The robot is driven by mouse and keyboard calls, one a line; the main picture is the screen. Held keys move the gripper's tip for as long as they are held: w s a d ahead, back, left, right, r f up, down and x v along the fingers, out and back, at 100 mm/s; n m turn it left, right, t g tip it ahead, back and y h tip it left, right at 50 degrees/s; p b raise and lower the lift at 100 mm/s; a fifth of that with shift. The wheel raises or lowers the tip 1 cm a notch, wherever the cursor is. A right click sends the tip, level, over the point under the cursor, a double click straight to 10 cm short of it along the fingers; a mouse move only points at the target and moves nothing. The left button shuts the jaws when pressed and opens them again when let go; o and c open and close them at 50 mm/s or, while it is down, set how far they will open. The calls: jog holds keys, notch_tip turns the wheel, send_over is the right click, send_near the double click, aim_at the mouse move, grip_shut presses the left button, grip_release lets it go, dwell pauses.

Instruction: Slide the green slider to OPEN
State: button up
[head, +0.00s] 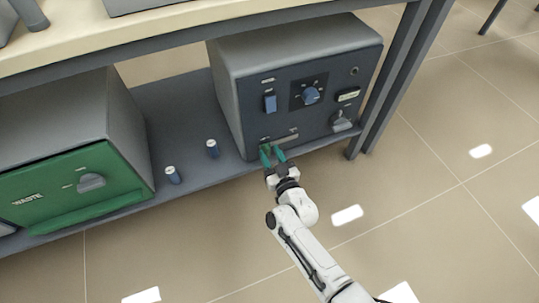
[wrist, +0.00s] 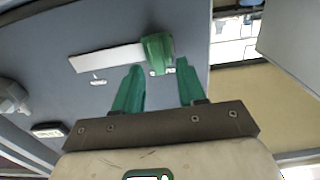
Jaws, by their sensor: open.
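The green slider (wrist: 157,52) is a small block on the dark front panel of the right-hand furnace (head: 247,98). It sits at one end of a pale straight track (wrist: 105,58): the right end in the wrist view, the left end in the head view. Small labels lie by the track, too small to read. My gripper (wrist: 160,65) has green fingers spread apart, with the slider just beyond and between their tips in the wrist view. I cannot tell whether they touch it. In the head view my gripper (head: 271,149) is at the panel's lower left, largely covering the slider.
The panel also bears a blue switch (head: 270,103), a blue dial (head: 311,95) and a grey latch (head: 341,122). Two small blue cylinders (head: 212,148) (head: 173,175) stand on the shelf. A green-fronted WASTE box (head: 75,190) is at left. Open floor lies in front.

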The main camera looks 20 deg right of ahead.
jog(key=shift+w, duration=0.65)
jog(key=shift+c, duration=0.3)
grip_shut()
